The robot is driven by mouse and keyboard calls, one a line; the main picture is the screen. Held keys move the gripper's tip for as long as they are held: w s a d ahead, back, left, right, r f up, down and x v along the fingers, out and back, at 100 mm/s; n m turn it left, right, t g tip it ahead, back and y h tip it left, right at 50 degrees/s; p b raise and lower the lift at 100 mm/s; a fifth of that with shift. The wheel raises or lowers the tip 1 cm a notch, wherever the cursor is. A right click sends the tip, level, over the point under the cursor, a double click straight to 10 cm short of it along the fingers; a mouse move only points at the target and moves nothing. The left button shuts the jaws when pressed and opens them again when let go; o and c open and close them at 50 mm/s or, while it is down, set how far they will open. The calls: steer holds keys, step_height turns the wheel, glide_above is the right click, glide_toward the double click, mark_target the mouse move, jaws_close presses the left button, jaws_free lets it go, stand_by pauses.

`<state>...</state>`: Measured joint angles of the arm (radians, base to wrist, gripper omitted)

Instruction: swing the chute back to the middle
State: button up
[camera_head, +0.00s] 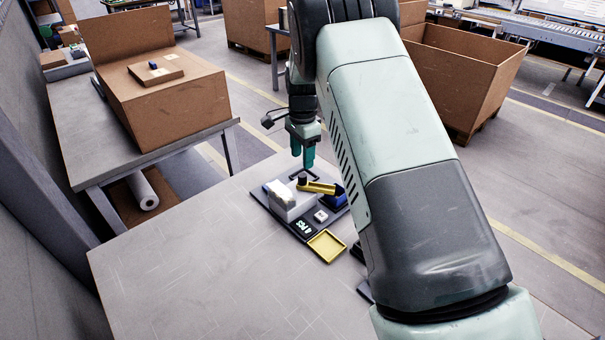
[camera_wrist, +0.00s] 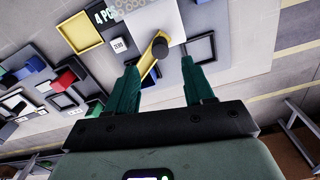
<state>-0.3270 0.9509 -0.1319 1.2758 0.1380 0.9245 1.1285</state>
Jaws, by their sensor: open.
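The yellow chute (camera_head: 318,188) sits on the balancer, next to its pale box (camera_head: 288,204). Its black knob (camera_head: 302,178) stands at its left end, and its other end points right to the blue bin (camera_head: 338,199) in the head view. In the wrist view the chute (camera_wrist: 147,61) slants down and left from the knob (camera_wrist: 160,48). My gripper (camera_head: 303,160) is open and empty above the far side of the balancer. In the wrist view its fingers (camera_wrist: 160,88) are spread, with the chute and knob showing beyond the gap. I see no contact.
A yellow tray (camera_head: 327,246) lies at the balancer's front, near a green display (camera_head: 303,227). A ZERO button (camera_wrist: 119,45) and a dark square frame (camera_wrist: 200,48) flank the chute. Several coloured bins, one red (camera_wrist: 64,78), stand left in the wrist view. The table's left is clear.

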mark_target(302, 175)
step_height(302, 175, down, 7)
steer(key=shift+f, duration=0.1)
stand_by(0.3)
jaws_close()
